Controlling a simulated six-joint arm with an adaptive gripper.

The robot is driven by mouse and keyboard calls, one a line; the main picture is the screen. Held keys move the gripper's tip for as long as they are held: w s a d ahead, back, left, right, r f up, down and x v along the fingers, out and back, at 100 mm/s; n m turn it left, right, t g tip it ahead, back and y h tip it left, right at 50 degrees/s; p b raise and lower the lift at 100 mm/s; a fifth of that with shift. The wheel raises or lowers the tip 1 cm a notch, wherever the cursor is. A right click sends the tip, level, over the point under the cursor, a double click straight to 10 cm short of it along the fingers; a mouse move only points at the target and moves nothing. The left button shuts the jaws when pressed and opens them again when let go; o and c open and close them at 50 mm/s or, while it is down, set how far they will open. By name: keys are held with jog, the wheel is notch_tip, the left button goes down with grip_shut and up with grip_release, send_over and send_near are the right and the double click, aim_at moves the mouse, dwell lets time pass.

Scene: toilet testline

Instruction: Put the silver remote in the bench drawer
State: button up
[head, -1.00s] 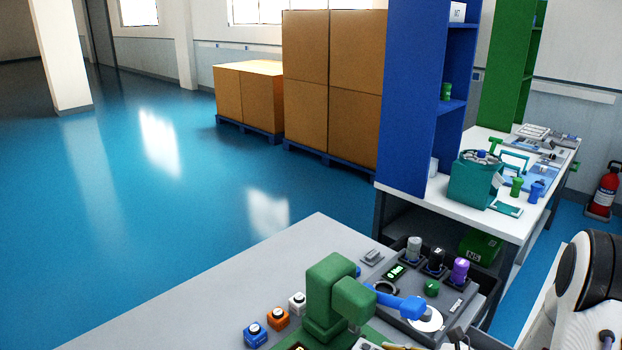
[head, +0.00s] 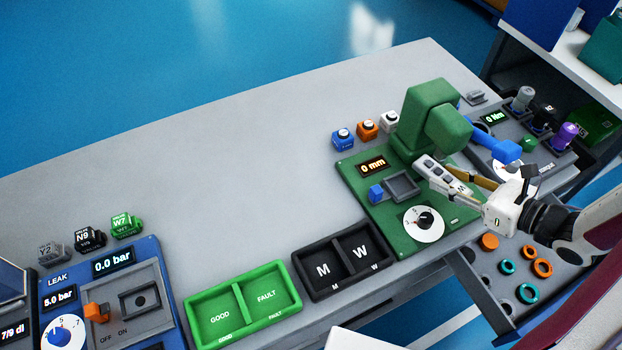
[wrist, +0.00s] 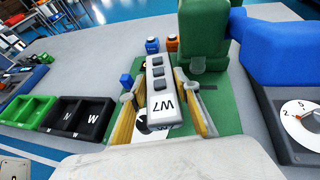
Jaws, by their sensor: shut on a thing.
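The silver remote (head: 436,173) is a pale grey bar with dark buttons. My gripper (head: 460,181) is shut on it and holds it over the green test panel (head: 374,184), right of the 0 mm display. In the wrist view the remote (wrist: 158,88) lies lengthwise between the two yellowish fingers of my gripper (wrist: 157,108), its buttons and an upside-down label facing the camera. The bench drawer (head: 474,292) stands open below the bench's front edge, at the lower right of the head view. It has round holes and several orange and teal rings.
A grey torque panel (head: 550,160) is to the right. Black (head: 345,258) and green (head: 243,303) two-part trays lie to the left. The bench top (head: 230,180) behind them is clear.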

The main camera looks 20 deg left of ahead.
jog(key=w+a+r+n+g+y, duration=0.1)
jog(key=w+a+r+n+g, duration=0.1)
jog(key=a+r, duration=0.6)
jog(key=w+a+r+n+g+y, duration=0.15)
jog(key=a+r, duration=0.25)
jog(key=a, duration=0.8)
jog(key=s+a+f+n+g, duration=0.2)
jog(key=a+g, duration=0.1)
jog(key=a, duration=0.4)
jog(key=s+a+f+n+g, duration=0.2)
jog(key=a+f, duration=0.1)
jog(key=a, duration=0.3)
jog(key=s+a+f+n+g+h, duration=0.1)
jog(key=s+a+f+n+g, duration=0.2)
jog(key=f, duration=0.4)
jog(key=shift+s+a+f+g, duration=0.15)
jog(key=shift+s+f+g, duration=0.2)
jog(key=shift+s, duration=0.2)
jog(key=shift+h, duration=0.25)
jog(key=shift+f, duration=3.1)
